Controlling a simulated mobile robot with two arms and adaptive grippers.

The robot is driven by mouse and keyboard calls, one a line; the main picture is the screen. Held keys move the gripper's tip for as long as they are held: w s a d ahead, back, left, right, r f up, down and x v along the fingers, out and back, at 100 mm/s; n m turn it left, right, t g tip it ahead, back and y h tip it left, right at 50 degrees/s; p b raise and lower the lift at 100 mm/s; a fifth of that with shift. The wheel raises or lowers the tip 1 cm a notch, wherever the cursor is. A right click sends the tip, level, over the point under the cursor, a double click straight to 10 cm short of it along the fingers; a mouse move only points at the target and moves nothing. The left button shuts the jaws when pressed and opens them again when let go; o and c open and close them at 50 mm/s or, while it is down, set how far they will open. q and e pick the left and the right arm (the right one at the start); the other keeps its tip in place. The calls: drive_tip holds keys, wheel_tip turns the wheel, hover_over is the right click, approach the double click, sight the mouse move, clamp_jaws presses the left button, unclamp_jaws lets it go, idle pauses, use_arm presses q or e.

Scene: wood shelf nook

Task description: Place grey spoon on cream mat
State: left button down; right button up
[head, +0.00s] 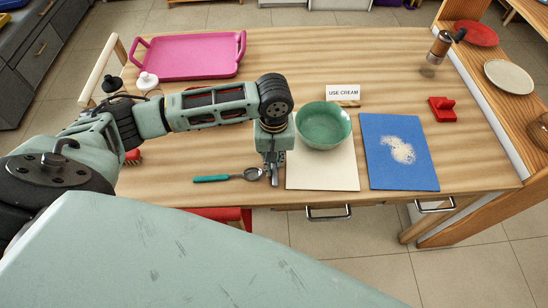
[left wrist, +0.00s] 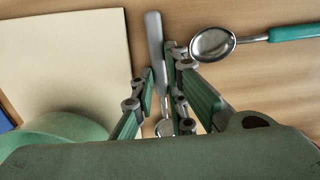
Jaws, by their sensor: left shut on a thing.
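My left gripper (head: 272,166) is low over the table, just left of the cream mat (head: 322,176). In the left wrist view the gripper (left wrist: 165,105) is shut on the grey spoon (left wrist: 154,38), whose handle and bowl show between the fingers. In the head view the grey spoon (head: 275,178) shows only as a small piece under the gripper. I cannot tell whether it touches the table. The cream mat (left wrist: 70,55) lies to the left in the left wrist view, apart from the spoon. My right gripper is out of view.
A teal-handled spoon (head: 228,177) lies left of the gripper. A green bowl (head: 323,124) stands at the mat's back part; the mat's front is bare. A blue mat (head: 400,172) with a pale patch lies right. A "USE CREAM" sign (head: 343,92) stands behind. A pink tray (head: 190,56) is back left.

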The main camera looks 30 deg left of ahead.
use_arm(q)
drive_tip(key=c, duration=2)
unclamp_jaws()
drive_tip(key=shift+f, duration=0.15)
